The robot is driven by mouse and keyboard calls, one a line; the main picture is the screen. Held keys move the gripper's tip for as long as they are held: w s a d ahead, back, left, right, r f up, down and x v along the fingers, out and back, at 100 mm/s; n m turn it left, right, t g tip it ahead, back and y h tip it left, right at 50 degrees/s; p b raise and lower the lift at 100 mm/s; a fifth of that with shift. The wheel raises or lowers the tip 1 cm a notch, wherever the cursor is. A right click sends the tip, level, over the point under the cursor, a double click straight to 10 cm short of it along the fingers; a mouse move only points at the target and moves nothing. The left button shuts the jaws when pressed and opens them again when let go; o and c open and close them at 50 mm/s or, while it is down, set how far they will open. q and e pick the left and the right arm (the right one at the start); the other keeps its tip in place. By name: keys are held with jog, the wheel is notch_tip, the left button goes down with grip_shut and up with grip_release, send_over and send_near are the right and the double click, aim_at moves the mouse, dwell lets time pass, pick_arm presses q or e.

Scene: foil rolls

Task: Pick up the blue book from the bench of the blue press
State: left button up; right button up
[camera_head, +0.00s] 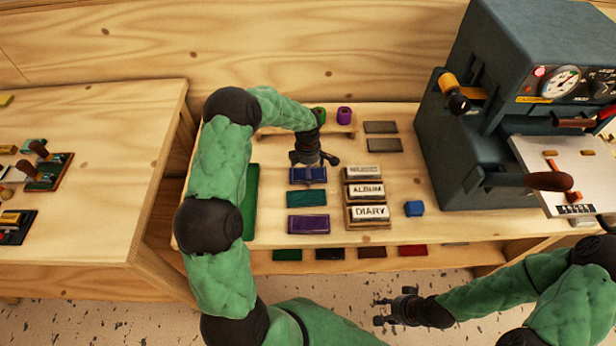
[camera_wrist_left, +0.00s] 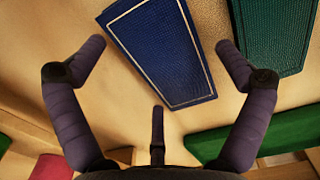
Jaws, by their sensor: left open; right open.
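The blue book (camera_head: 309,181) lies flat on the wooden bench of the blue press (camera_head: 475,120), in a column above a teal book and a purple book. My left gripper (camera_head: 314,162) is open just over it and hides part of its far side. In the left wrist view the blue book (camera_wrist_left: 165,55), with a thin pale border line, lies tilted between the spread fingers of my left gripper (camera_wrist_left: 160,60), with nothing held. My right gripper (camera_head: 383,310) is open and empty, low in front of the bench over the floor.
The teal book (camera_head: 307,198) lies close by; it also shows in the left wrist view (camera_wrist_left: 275,35). A green mat (camera_head: 251,200) lies left. Rolls (camera_head: 344,115) stand behind.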

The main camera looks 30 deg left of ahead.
pick_arm(q)
jog(key=shift+r, duration=0.1)
jog(key=c, duration=1.1)
